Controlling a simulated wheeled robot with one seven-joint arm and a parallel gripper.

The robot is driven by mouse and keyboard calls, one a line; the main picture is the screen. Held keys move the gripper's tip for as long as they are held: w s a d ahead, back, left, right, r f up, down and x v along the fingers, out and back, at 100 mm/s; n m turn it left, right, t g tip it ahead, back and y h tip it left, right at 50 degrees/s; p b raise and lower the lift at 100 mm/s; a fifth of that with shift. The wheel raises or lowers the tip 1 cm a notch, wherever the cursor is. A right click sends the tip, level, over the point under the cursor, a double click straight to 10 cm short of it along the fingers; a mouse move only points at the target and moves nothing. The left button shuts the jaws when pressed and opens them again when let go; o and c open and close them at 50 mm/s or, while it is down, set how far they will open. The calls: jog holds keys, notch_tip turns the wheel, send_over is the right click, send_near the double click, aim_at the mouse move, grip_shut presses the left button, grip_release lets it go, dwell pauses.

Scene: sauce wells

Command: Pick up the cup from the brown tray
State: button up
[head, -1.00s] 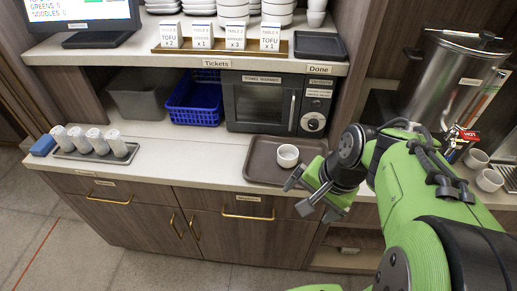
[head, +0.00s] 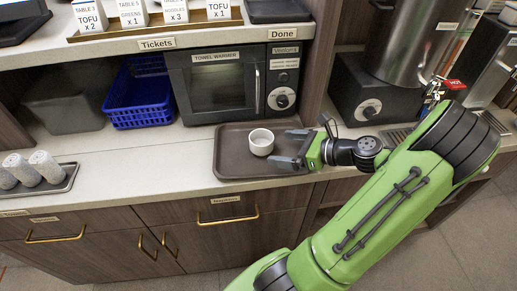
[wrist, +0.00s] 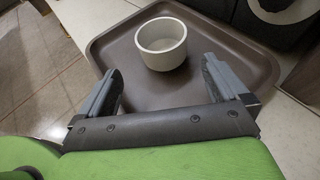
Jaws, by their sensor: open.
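My gripper (wrist: 165,72) holds nothing in that view.
A towel warmer (head: 219,83) stands behind the tray. A blue basket (head: 141,92) and grey bin (head: 68,100) are to its left. Rolled towels (head: 45,167) lie on a tray at left. A dispenser (head: 378,95) is at right. The counter left of the brown tray is clear.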

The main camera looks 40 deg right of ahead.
aim_at(271, 144)
jog(key=b+x, duration=0.1)
jog(key=x, duration=0.1)
jog(key=b+x, duration=0.1)
jog(key=x, duration=0.2)
jog(key=b+x, duration=0.1)
jog(key=x, duration=0.2)
jog(key=shift+w+d, duration=0.2)
jog(key=shift+d, duration=0.05)
jog(key=shift+r, duration=0.1)
jog(key=shift+c, duration=0.5)
jog(key=c, duration=1)
